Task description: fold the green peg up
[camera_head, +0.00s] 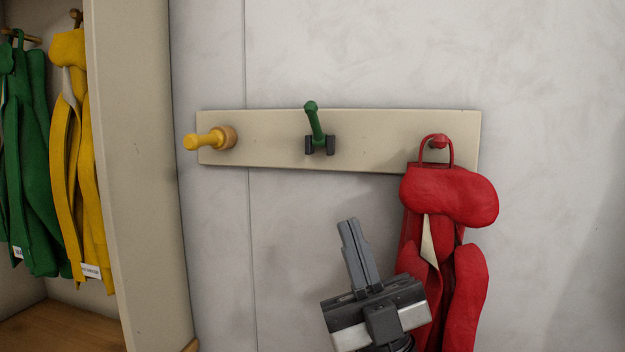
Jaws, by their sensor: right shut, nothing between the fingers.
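The green peg (315,123) is in the middle of a cream wall board, in a dark hinge bracket (320,146). It points upward and leans slightly left, with its round tip above the board's top edge. My right gripper (349,222) is below the board, to the lower right of the green peg and apart from it. Its two grey fingers point up and are shut together with nothing between them. My left gripper is out of view.
The board (270,140) also carries a yellow peg (210,138) sticking out at left and a red peg at right with a red garment (450,195) hanging close beside my right gripper. A cabinet (135,170) at left holds green and yellow garments. The wall below the green peg is clear.

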